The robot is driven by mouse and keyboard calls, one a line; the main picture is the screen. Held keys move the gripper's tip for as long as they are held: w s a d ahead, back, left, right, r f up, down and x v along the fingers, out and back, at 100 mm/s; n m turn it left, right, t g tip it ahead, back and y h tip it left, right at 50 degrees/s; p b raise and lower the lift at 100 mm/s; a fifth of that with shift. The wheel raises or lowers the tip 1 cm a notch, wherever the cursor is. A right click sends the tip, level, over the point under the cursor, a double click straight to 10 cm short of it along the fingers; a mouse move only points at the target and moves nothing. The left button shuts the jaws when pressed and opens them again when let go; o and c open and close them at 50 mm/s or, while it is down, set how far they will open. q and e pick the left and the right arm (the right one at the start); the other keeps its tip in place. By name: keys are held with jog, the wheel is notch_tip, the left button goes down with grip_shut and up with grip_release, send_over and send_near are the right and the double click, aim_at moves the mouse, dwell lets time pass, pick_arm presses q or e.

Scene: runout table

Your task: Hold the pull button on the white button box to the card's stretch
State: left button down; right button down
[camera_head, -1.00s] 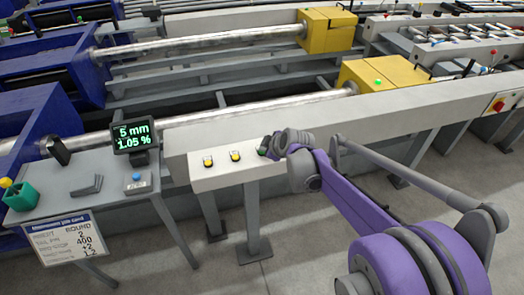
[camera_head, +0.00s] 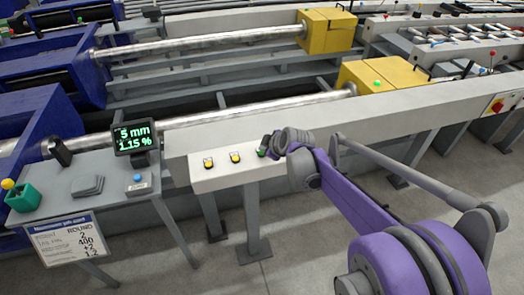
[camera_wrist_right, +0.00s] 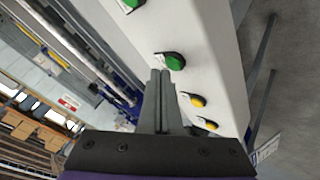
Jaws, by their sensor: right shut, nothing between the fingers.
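Two yellow buttons (camera_head: 235,157) lie to the left in the head view. The display (camera_head: 134,137) reads 5 mm and 1.15 %. The card (camera_head: 70,241) ends with 1.2; its smaller labels are blurred. My left gripper is not in view.
A grey side table (camera_head: 110,200) carries a green box with a yellow knob (camera_head: 20,197), stacked grey plates (camera_head: 89,186) and a blue button (camera_head: 138,178). A long bar (camera_head: 240,115) runs to a yellow block (camera_head: 375,78). A red stop button (camera_head: 498,105) sits right.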

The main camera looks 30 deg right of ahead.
jog(key=shift+r, duration=0.3)
notch_tip(320, 180, up, 5)
jog(key=p, duration=0.4)
jog(key=shift+r, duration=0.1)
dwell(0.4)
jog(key=s+a+r+m+g+p, duration=0.2)
jog(key=s+a+m, duration=0.1)
jog(key=s+a, duration=0.75)
jog(key=s+a+f+m+g+p, duration=0.1)
jog(key=s+a+f+m, duration=0.1)
jog(key=s, duration=0.6)
jog(key=s+a+f+m+p, duration=0.1)
jog(key=s+a+m, duration=0.1)
jog(key=s, duration=0.7)
jog(key=shift+s+a+f+m+g+p, duration=0.15)
jog(key=shift+a+f+m+g+p, duration=0.2)
jog(key=shift+m, duration=0.45)
